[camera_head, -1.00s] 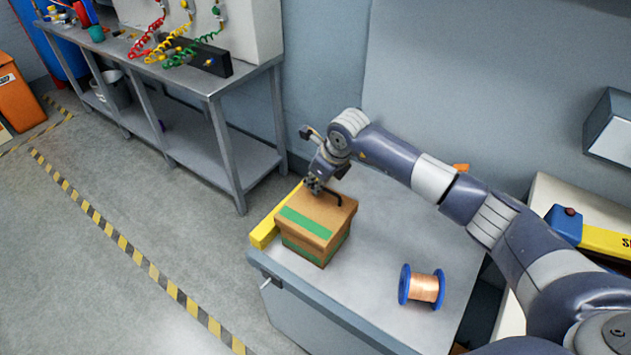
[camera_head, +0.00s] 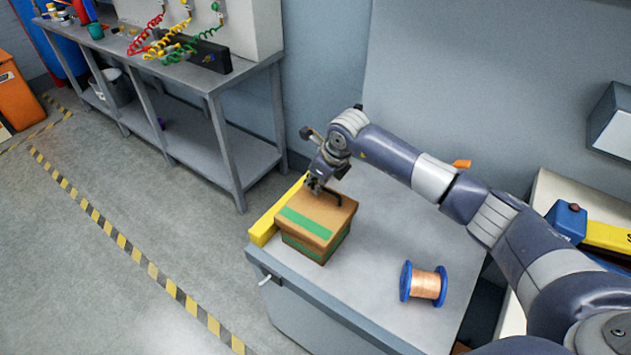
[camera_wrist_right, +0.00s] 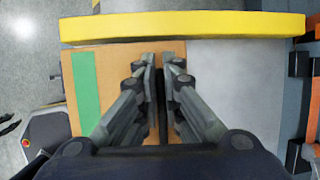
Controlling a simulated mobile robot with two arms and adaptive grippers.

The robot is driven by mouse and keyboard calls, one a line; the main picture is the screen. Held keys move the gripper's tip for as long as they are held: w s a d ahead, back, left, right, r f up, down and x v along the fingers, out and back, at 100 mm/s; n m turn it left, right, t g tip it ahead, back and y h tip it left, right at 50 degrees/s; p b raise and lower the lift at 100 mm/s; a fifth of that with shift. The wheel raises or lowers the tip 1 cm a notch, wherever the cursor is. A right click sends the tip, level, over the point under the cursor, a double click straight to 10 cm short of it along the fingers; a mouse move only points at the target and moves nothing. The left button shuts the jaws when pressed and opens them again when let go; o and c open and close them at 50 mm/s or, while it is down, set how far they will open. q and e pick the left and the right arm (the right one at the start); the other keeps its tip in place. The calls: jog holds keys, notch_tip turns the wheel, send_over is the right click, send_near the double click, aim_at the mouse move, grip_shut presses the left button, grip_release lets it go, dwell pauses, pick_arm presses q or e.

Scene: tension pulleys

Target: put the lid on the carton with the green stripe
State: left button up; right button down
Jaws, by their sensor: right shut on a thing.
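The brown carton with the green stripe (camera_head: 311,248) stands on the grey worktop near its left edge. Its brown lid (camera_head: 329,207), with a green band and a dark handle (camera_head: 334,195), lies over the carton's top and looks level and lined up with it. I cannot tell whether it is fully seated. My right gripper (camera_head: 314,187) is at the lid's top, shut on the handle. In the right wrist view the fingers (camera_wrist_right: 162,62) close around the dark handle above the brown lid (camera_wrist_right: 115,75). My left gripper is not in view.
A yellow bar (camera_head: 264,229) runs along the worktop (camera_head: 370,280) just behind and left of the carton. A copper wire spool with blue flanges (camera_head: 424,284) stands to the right. The worktop between carton and spool is clear. A metal bench (camera_head: 215,85) stands at the back left.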

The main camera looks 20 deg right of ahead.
jog(key=c, duration=1.7)
grip_release()
jog(key=shift+r, duration=0.1)
jog(key=v, duration=1.2)
